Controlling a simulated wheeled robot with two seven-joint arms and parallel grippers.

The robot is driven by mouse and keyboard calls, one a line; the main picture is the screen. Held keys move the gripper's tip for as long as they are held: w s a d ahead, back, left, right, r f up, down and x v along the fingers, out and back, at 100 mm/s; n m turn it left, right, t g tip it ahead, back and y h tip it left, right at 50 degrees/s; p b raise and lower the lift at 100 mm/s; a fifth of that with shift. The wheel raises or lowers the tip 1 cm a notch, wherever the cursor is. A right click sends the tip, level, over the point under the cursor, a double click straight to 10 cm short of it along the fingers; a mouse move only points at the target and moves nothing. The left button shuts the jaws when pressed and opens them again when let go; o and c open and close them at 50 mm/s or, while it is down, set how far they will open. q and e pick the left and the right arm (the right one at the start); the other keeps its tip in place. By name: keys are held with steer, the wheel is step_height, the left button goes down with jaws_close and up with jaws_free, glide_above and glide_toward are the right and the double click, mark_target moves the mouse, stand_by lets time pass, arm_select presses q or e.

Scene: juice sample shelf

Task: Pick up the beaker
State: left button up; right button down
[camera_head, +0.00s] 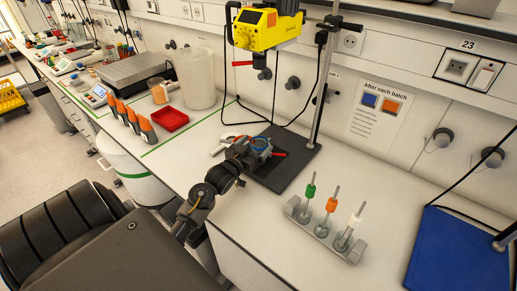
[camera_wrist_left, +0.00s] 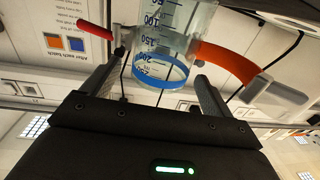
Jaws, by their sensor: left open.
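The beaker (camera_wrist_left: 170,35) is clear, with printed volume marks and a blue band at one end. In the left wrist view it lies between and just beyond my left gripper's (camera_wrist_left: 155,85) two fingers, which stand apart on either side of it. A red-tipped piece and an orange curved piece (camera_wrist_left: 225,60) are beside it. In the head view my left gripper (camera_head: 246,152) is at the black stand base, and the beaker (camera_head: 262,145) shows there as a small bluish shape, partly hidden. I cannot tell whether the fingers touch it. My right gripper is in neither view.
A yellow stirrer (camera_head: 265,28) hangs above on an upright rod over the black base plate (camera_head: 290,165). A rack (camera_head: 325,235) with green, orange and white tools stands to the right. A red tray (camera_head: 170,119) and a white container (camera_head: 196,80) are to the left. A blue mat (camera_head: 455,255) is far right.

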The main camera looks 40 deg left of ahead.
arm_select(q)
steer(key=w, duration=0.2)
steer(key=shift+w+a, duration=0.15)
steer(key=shift+w, duration=0.2)
steer(key=shift+s, duration=0.1)
steer(key=shift+c, duration=0.7)
steer(key=c, duration=1.1)
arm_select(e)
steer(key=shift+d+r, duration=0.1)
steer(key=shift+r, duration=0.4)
arm_select(q)
steer(key=shift+r, duration=0.2)
